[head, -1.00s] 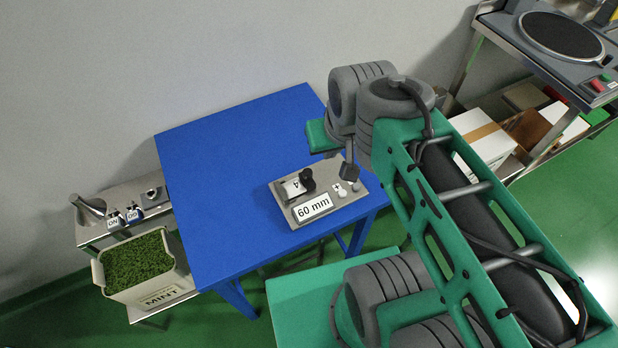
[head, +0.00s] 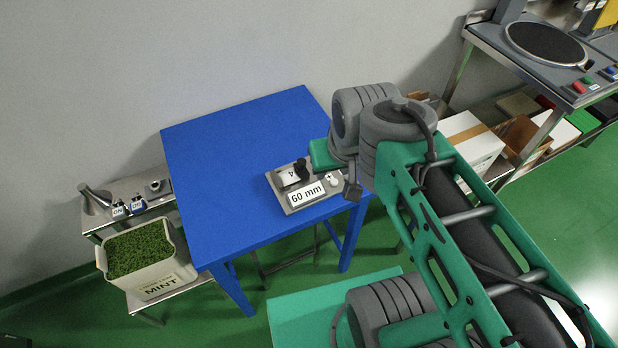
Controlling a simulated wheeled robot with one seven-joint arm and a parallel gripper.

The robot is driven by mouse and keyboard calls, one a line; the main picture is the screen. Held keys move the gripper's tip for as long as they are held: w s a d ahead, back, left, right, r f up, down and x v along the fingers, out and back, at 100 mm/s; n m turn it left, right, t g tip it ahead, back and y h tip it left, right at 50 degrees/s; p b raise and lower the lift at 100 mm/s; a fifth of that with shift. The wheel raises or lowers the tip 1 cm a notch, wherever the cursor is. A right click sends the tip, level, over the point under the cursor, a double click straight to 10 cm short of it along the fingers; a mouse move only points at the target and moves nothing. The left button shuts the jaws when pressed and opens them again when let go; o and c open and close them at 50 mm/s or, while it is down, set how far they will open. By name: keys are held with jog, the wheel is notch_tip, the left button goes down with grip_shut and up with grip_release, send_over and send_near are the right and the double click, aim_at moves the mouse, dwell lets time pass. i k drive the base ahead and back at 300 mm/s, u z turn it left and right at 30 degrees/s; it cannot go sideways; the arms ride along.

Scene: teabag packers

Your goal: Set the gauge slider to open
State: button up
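The gauge is a flat grey metal block (head: 283,197) on the right part of the blue table. A "60 mm" label (head: 307,194) is on its near side. A black knob (head: 301,170) stands up from it, beside a small white plate marked "4" (head: 288,179). A small pale knob (head: 335,183) sits at its right. I cannot tell the slider's setting from this view. My arm covers the gauge's right end. My gripper cannot be made out; the arm links hide that area.
The blue table (head: 220,170) is otherwise bare. At left, a low metal bench (head: 105,226) carries a cone-shaped metal piece (head: 96,195) and small tagged items. A white bin (head: 168,285) of green mint stands below. A steel bench with a black round plate (head: 546,44) and boxes stands at right.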

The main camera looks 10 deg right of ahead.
aim_at(299, 166)
jog(key=z, duration=0.05)
jog(key=k, duration=0.15)
jog(key=u, duration=1)
jog(key=i, duration=0.5)
